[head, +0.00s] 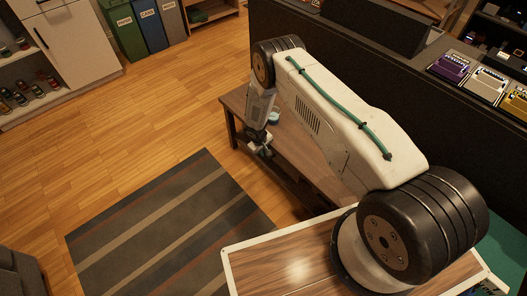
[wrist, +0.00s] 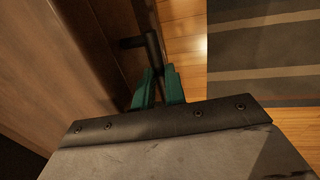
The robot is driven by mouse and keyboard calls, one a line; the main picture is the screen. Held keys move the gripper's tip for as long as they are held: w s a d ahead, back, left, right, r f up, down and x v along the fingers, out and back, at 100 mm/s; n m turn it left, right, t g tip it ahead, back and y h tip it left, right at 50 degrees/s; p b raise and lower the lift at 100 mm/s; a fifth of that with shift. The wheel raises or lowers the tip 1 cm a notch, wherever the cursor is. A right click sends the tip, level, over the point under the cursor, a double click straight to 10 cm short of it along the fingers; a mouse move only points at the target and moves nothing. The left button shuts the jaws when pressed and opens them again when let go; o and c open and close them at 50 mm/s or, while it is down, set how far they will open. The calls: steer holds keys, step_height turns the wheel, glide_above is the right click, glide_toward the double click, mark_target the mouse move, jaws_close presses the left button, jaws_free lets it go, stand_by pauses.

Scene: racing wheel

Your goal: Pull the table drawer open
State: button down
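The wooden table (head: 228,104) stands below my outstretched arm in the head view, and the arm hides much of it. My gripper (head: 261,150) is low at the table's near left side. In the wrist view, a wooden face (wrist: 60,60) fills the left side. A dark bar handle (wrist: 152,45) stands out from the wood there. The teal fingers of my gripper (wrist: 159,80) lie on either side of the handle bar, close against it, and look shut on it. The drawer's edges are not clear, so I cannot tell how far it stands out.
A striped rug (head: 170,225) lies on the wooden floor left of the table. A wood-topped surface with a white rim (head: 228,270) is at the bottom. A dark counter (head: 300,50) stands behind the table. The floor (head: 150,110) between rug and bins is clear.

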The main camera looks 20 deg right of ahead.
steer(key=s+a, duration=0.4)
steer(key=a, duration=0.7)
steer(key=s+a, duration=0.5)
steer(key=a, duration=0.7)
steer(key=shift+s+a, duration=0.15)
steer(key=shift+s, duration=0.15)
steer(key=c, duration=1.7)
jaws_free()
steer(key=shift+r, duration=0.1)
steer(key=shift+s+a+r, duration=0.1)
steer(key=shift+a+r, duration=0.1)
steer(key=shift+r, duration=1.05)
steer(key=shift+s+a+r, duration=0.1)
steer(key=shift+a+r, duration=0.15)
steer(key=shift+r, duration=1.05)
steer(key=shift+s+a+r, duration=0.1)
steer(key=shift+a+r, duration=0.1)
steer(key=shift+r, duration=1.05)
